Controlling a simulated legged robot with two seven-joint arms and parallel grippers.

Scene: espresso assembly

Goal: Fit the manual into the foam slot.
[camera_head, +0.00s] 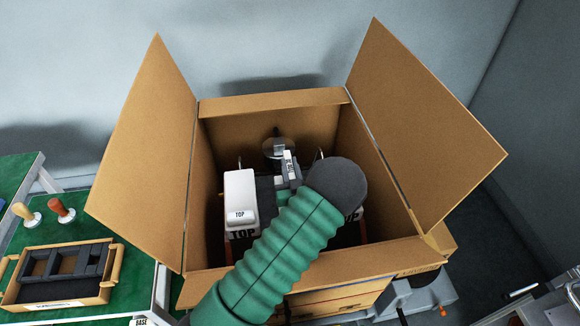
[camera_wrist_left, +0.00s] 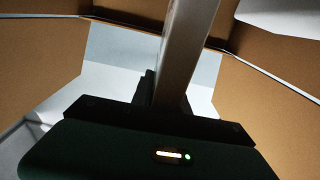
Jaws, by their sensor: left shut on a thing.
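The open cardboard box (camera_head: 272,99) stands in the middle of the head view. Dark foam (camera_head: 265,188) shows inside it, partly covered by my left arm. My left gripper (camera_head: 287,180) is down inside the box, mostly behind the arm. In the left wrist view the gripper (camera_wrist_left: 165,100) is shut on a flat, narrow grey piece, which I take to be the manual (camera_wrist_left: 188,45), seen nearly edge-on and upright. The foam slot is hidden, so I cannot tell whether the manual touches it. My right gripper is not in view.
A white block marked TOP (camera_head: 240,195) sits left of the gripper in the box. A round clear disc (camera_head: 278,148) is behind it. Tall flaps (camera_head: 425,135) flank the opening.

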